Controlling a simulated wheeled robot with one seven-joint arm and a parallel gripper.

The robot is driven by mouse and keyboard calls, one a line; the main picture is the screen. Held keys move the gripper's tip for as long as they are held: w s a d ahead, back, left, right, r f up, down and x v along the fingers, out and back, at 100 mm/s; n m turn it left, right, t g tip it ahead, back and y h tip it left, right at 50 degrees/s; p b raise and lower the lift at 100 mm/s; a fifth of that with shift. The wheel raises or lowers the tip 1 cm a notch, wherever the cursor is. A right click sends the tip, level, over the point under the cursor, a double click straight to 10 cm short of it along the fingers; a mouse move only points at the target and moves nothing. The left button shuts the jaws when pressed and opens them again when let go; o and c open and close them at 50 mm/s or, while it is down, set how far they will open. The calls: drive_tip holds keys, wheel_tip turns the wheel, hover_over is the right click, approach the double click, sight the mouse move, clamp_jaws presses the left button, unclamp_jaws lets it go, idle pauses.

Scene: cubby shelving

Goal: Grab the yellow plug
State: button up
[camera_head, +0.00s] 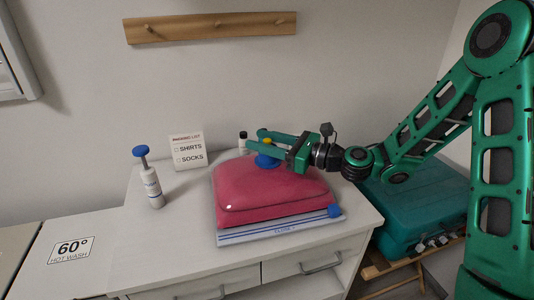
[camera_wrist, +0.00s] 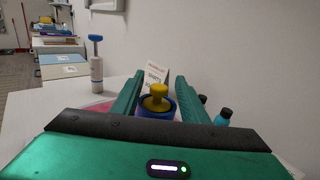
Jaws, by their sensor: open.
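The yellow plug (camera_wrist: 156,98) has a rounded knob on a wider base and sits in a round blue holder (camera_wrist: 171,107). In the head view the yellow plug (camera_head: 267,141) shows as a small spot at my gripper, above the back of the red cushion-like bundle (camera_head: 262,190). My gripper (camera_wrist: 156,90) is open, with one green finger on each side of the plug. In the head view my gripper (camera_head: 268,150) reaches in from the right, level above the bundle. I cannot tell whether the fingers touch the blue holder. The underside of the holder is hidden.
A white bottle with a blue top (camera_head: 150,180) stands at the left. A packing-list card (camera_head: 187,150) stands behind it. A small dark-capped bottle (camera_head: 242,142) is close behind my gripper. A teal case (camera_head: 415,205) is at the right.

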drive_tip(key=shift+x, duration=1.2)
clamp_jaws()
drive_tip(key=shift+r, duration=0.1)
